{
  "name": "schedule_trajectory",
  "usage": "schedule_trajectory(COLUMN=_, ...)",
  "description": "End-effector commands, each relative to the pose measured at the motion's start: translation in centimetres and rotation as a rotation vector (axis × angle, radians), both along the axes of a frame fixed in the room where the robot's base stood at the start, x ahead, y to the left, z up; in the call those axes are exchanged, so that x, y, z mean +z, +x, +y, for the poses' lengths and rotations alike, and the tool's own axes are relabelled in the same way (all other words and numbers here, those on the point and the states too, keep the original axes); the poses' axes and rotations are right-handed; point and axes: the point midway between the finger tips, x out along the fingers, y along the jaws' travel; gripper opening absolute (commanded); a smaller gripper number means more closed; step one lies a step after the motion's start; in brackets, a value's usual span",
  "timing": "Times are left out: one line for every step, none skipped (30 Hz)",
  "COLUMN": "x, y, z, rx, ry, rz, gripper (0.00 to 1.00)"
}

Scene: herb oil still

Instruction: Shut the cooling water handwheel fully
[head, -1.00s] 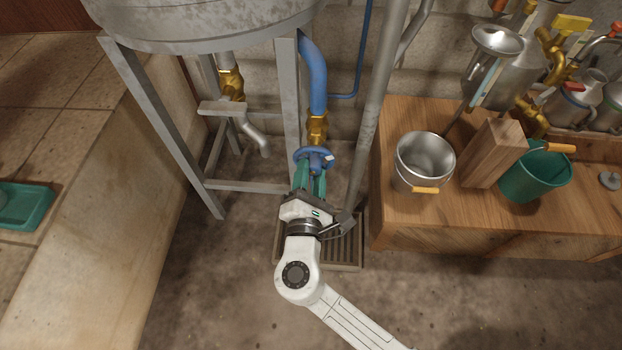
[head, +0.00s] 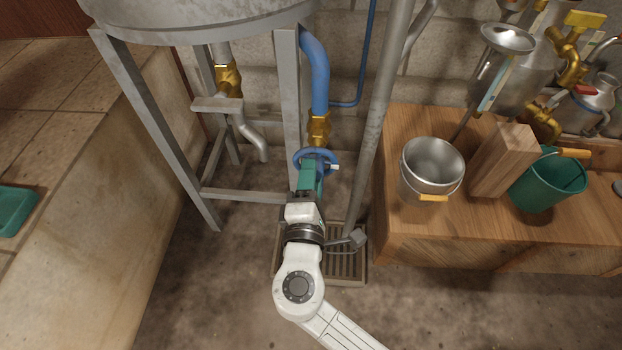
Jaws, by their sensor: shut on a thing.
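The blue cooling water handwheel (head: 301,156) sits below a brass valve (head: 319,128) on the thick blue pipe (head: 315,75), by the leg of the steel tank stand. My gripper (head: 312,167), with green fingers, reaches up to the wheel from the near side and is shut on it. The fingers cover the wheel's middle and lower part. A small pale tab (head: 335,166) shows at the wheel's right side. How far the valve is turned cannot be told.
A grey post (head: 376,110) stands close to the right of the wheel. A wooden bench (head: 400,235) at right holds a steel bucket (head: 432,165), a wood block (head: 503,160) and a green bucket (head: 550,185). A floor grate (head: 347,262) lies below my wrist.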

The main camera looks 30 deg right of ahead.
Motion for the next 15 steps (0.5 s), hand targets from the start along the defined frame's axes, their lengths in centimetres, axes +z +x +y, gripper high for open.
schedule_trajectory(x=-0.11, y=-0.05, z=-0.01, rx=0.0, ry=0.005, rz=-0.001, gripper=0.07)
schedule_trajectory(x=-0.11, y=-0.05, z=-0.01, rx=0.0, ry=0.007, rz=-0.003, gripper=0.07)
schedule_trajectory(x=-0.1, y=-0.05, z=-0.02, rx=-0.001, ry=0.008, rz=-0.002, gripper=0.07)
schedule_trajectory(x=-0.1, y=-0.05, z=-0.02, rx=-0.001, ry=0.008, rz=-0.002, gripper=0.07)
schedule_trajectory(x=-0.1, y=-0.05, z=-0.02, rx=-0.001, ry=0.008, rz=-0.002, gripper=0.07)
schedule_trajectory(x=-0.09, y=-0.05, z=-0.02, rx=-0.001, ry=0.008, rz=-0.002, gripper=0.07)
schedule_trajectory(x=-0.1, y=-0.06, z=-0.03, rx=-0.001, ry=0.008, rz=-0.002, gripper=0.07)
schedule_trajectory(x=-0.1, y=-0.05, z=-0.03, rx=-0.002, ry=0.008, rz=-0.003, gripper=0.07)
schedule_trajectory(x=-0.1, y=-0.06, z=-0.03, rx=-0.002, ry=0.008, rz=-0.003, gripper=0.07)
schedule_trajectory(x=-0.1, y=-0.05, z=-0.03, rx=-0.002, ry=0.008, rz=-0.003, gripper=0.07)
schedule_trajectory(x=-0.11, y=-0.05, z=-0.03, rx=-0.002, ry=0.008, rz=-0.003, gripper=0.07)
schedule_trajectory(x=-0.11, y=-0.05, z=-0.03, rx=-0.002, ry=0.008, rz=-0.003, gripper=0.07)
schedule_trajectory(x=-0.11, y=-0.05, z=-0.03, rx=-0.002, ry=0.008, rz=-0.003, gripper=0.39)
schedule_trajectory(x=-0.11, y=-0.05, z=-0.04, rx=-0.002, ry=0.007, rz=-0.002, gripper=0.42)
schedule_trajectory(x=-0.11, y=-0.05, z=-0.03, rx=-0.002, ry=0.007, rz=-0.002, gripper=0.46)
